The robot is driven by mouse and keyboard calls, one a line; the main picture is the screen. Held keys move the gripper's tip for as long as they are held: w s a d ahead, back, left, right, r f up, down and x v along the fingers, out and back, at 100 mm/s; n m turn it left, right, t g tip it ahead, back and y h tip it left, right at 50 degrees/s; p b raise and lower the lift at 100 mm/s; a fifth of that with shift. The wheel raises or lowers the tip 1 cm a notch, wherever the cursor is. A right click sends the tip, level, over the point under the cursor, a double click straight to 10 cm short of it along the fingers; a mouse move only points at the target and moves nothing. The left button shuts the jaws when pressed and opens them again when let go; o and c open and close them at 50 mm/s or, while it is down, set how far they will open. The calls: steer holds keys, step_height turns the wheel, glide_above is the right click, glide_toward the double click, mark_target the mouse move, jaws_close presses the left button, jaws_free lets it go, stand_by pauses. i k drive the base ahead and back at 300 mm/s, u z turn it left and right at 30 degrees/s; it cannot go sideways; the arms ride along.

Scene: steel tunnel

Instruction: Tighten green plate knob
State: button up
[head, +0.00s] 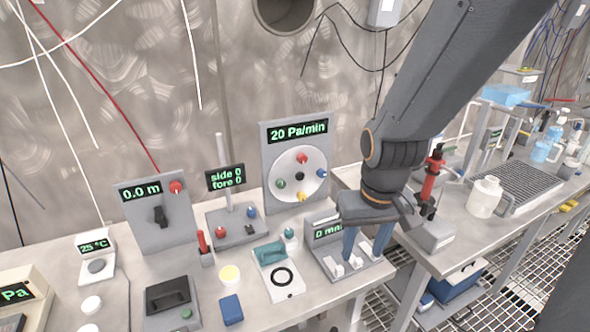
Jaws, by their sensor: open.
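The green plate knob (281,184) sits at the left side of a round white plate (290,163) on an upright grey panel reading "20 Pa/min". The plate also bears a red knob (302,158) at the top, a blue knob (322,173) at the right, a dark knob (299,176) near the middle and a pale one (302,196) at the bottom. My gripper (367,247) points down, to the right of and below the plate, apart from the green knob. Its two blue fingers are spread, with nothing seen between them. They partly hide a low device with a display.
The low device (335,268) stands at the bench's front edge, under my gripper. A grey panel reading "0.0 m" (145,207) and a "side 0 fore 0" display (225,177) stand to the left. A second bench at right holds a white jug (484,197) and a red-handled device (429,185).

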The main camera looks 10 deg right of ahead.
mark_target(280, 183)
steer(key=z, duration=1.45)
steer(key=k, duration=0.9)
steer(key=u, duration=0.9)
steer(key=i, duration=0.5)
